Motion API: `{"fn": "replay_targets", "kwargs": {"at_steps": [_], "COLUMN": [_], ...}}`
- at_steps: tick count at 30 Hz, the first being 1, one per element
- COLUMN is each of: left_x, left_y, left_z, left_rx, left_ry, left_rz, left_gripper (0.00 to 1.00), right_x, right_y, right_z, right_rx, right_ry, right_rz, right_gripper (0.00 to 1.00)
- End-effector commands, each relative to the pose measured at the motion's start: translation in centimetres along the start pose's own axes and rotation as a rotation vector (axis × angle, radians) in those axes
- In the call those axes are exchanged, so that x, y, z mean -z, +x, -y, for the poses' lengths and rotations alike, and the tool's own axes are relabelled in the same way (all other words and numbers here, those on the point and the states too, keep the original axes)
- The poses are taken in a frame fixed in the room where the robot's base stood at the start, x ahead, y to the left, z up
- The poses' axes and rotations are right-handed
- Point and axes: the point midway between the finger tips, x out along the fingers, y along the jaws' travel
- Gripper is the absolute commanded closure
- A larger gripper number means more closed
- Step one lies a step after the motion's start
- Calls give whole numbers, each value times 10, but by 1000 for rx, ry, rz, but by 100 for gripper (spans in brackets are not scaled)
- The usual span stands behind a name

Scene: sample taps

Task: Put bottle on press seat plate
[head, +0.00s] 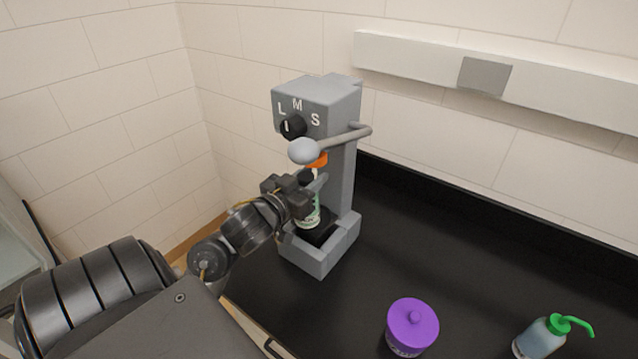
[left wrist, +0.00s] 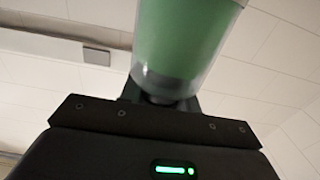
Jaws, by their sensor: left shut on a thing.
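The grey press (head: 345,150) stands on the black counter, with an L M S dial on its face and a lever with a pale round knob. Its seat plate (head: 318,232) is a dark recess inside the grey base. My left gripper (head: 305,193) is shut on the bottle (head: 311,217), which has a white and green label, and holds it at the press opening, over or on the seat plate. I cannot tell whether its bottom touches the plate. In the left wrist view a green, clear-walled cylinder (left wrist: 182,40), seemingly the bottle, rises above the gripper. My right gripper is not in view.
An orange part (head: 317,159) of the press sits just above the gripper. A purple lidded jar (head: 412,325) and a wash bottle with green nozzle (head: 541,338) stand on the counter at front right. The counter right of the press is clear. A wall closes in behind.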

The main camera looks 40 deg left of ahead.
Motion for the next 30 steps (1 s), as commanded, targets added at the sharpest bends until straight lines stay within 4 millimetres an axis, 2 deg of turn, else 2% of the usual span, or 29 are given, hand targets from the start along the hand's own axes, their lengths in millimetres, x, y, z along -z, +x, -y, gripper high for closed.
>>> {"fn": "replay_targets", "kwargs": {"at_steps": [5, 6, 11, 12, 14, 26, 27, 30], "left_x": [0, -1, 3, -7, -12, -17, -18, -17], "left_y": [4, 8, 36, 33, 32, 32, 32, 32], "left_z": [0, 0, 0, 0, 0, 0, 0, 0], "left_rx": [0, 0, 0, 0, 1, 1, 1, 1], "left_ry": [0, 1, -5, -6, -4, 0, 0, 1], "left_rz": [-2, -4, -2, 3, 2, 0, 1, 1], "left_gripper": [100, 100, 100, 100, 100, 100, 66, 53], "right_x": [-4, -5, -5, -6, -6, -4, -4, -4], "right_y": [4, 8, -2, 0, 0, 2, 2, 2], "right_z": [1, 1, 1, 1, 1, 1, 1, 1], "right_rx": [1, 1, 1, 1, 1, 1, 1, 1], "right_ry": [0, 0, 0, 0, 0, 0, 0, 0], "right_rz": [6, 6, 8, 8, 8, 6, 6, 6], "right_gripper": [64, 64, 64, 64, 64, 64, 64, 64]}}
